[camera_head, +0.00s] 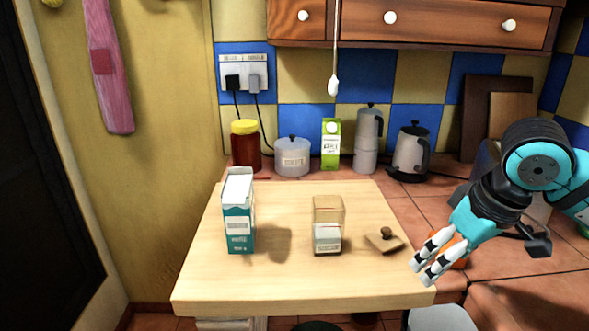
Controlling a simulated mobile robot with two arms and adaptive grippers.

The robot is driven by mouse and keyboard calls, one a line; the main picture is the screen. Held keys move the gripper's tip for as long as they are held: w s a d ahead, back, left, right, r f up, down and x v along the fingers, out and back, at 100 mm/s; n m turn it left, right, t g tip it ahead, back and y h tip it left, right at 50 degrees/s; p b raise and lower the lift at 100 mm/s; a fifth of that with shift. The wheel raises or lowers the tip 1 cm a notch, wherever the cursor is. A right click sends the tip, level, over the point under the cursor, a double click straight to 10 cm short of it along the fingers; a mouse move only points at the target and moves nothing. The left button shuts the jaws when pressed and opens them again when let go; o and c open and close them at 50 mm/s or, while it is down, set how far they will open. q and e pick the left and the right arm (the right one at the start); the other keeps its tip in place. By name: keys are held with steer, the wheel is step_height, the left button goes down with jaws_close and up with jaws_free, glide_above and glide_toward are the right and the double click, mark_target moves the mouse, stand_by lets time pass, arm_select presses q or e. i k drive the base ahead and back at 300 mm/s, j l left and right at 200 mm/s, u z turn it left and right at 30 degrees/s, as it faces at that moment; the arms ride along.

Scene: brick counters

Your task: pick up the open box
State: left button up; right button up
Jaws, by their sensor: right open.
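The open box (239,228) is a teal and white carton standing upright on the left part of the light wooden table (290,284). Its white top looks open. My right gripper (422,272) reaches in from the right, with its white fingertips over the table's front right corner. It is open with nothing between its fingers, well to the right of the open box and apart from it. My left gripper is out of view.
A clear jar (328,226) stands mid-table, with a small knobbed lid (384,239) right of it. An orange object (457,250) is partly hidden behind my right gripper. A red jar, pot, green carton and kettle (411,150) line the back counter. The table's front is clear.

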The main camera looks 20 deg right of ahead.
mark_target(237, 193)
steer(key=k+j, duration=0.35)
steer(key=j, duration=0.15)
steer(key=k+j, duration=0.4)
steer(key=j, duration=0.1)
